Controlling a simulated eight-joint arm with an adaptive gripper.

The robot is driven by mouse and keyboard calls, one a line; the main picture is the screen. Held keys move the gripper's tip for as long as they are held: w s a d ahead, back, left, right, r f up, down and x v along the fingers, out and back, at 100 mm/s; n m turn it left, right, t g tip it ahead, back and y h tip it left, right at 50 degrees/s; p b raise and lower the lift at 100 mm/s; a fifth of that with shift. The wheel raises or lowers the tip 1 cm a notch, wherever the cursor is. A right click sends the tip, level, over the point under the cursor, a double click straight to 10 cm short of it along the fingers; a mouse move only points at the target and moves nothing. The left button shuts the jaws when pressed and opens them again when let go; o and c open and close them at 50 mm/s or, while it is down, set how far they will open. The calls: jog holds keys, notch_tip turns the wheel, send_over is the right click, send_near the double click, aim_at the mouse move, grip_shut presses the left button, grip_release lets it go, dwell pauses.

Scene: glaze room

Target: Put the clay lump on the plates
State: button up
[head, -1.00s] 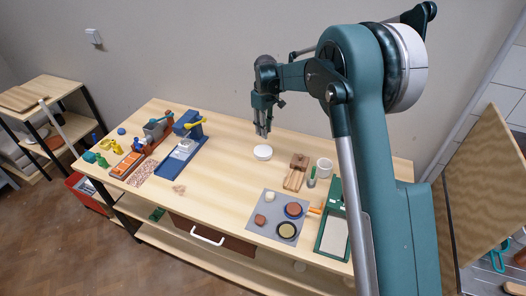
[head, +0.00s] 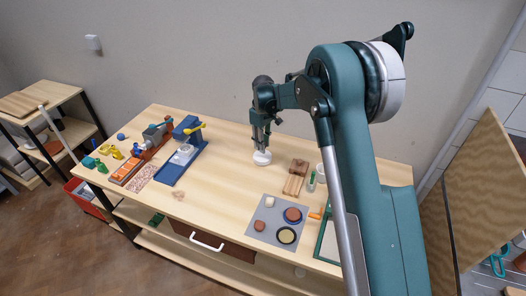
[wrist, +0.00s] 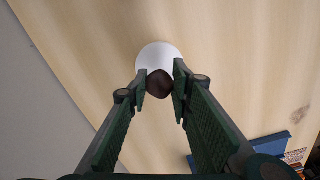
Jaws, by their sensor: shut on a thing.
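The clay lump (wrist: 159,86) is a dark brown, rounded piece between my fingertips in the wrist view. My gripper (wrist: 160,78) is shut on it. The white round plates (wrist: 157,53) lie right behind the lump in that view. In the head view my gripper (head: 262,146) points down over the plates (head: 262,158), at the back middle of the table. Its fingertips are just above them or close to it. The fingers hide the lump there, and I cannot tell whether the lump touches the plates.
Brown wooden blocks (head: 294,184) and a white mug (head: 322,172) stand right of the plates. A grey mat (head: 270,232) with small round pieces lies in front. A blue press (head: 180,160) stands to the left. The table between press and plates is clear.

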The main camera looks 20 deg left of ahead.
aim_at(263, 156)
jog(key=shift+f, duration=0.3)
jog(key=shift+f, duration=1.85)
jog(key=shift+f, duration=0.2)
jog(key=o, duration=0.9)
jog(key=shift+r, duration=0.15)
notch_tip(263, 156, up, 12)
jog(key=shift+r, duration=0.1)
